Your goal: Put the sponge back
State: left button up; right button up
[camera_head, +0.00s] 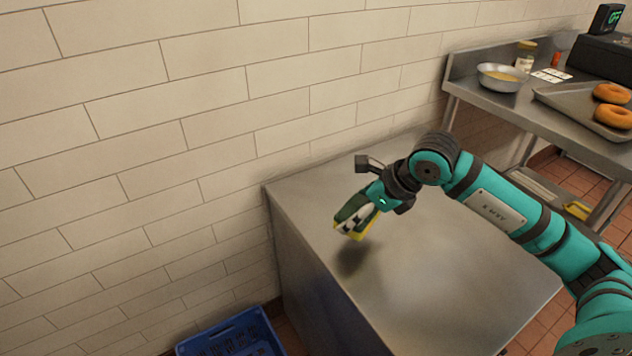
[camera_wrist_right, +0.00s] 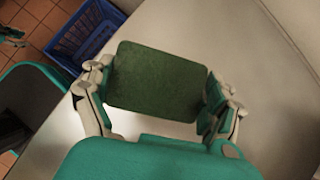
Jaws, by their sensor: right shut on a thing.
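A sponge with a dark green scouring face (camera_wrist_right: 155,82) is held between the two fingers of my right gripper (camera_wrist_right: 158,95) in the right wrist view. In the head view the sponge's yellow side (camera_head: 352,235) shows under my right gripper (camera_head: 356,218). The sponge is above the steel counter (camera_head: 430,285), near its left edge, with a dark shadow on the top below it. The green face is turned toward the wrist camera. My left gripper is not clearly in either view.
A blue crate (camera_head: 232,338) stands on the tiled floor left of the counter. A steel table at the back right holds a metal bowl (camera_head: 502,78), a tray (camera_head: 572,104) with bagels, and a jar (camera_head: 525,56). A yellow object (camera_head: 577,210) lies on its lower shelf. The counter top is otherwise clear.

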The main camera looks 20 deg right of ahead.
jog(key=shift+w+a, duration=0.3)
jog(key=shift+w, duration=0.25)
send_near(326, 186)
jog(key=shift+w+a+f+p, duration=0.2)
jog(key=shift+w+a+f, duration=0.2)
jog(key=shift+a, duration=0.1)
jog(key=shift+w+a+f+p, duration=0.15)
jog(key=shift+w+a+f, duration=0.2)
jog(key=shift+a, duration=0.15)
jog(key=shift+w+d, duration=0.1)
jog(key=shift+w, duration=0.6)
notch_tip(326, 186, down, 3)
jog(key=shift+s+f, duration=0.1)
jog(key=shift+f, duration=0.35)
jog(key=o, duration=0.6)
jog(key=shift+o, duration=0.8)
pick_arm(q)
jog(key=shift+s+d+f, duration=0.1)
jog(key=shift+s+f, duration=0.4)
jog(key=shift+s, duration=0.15)
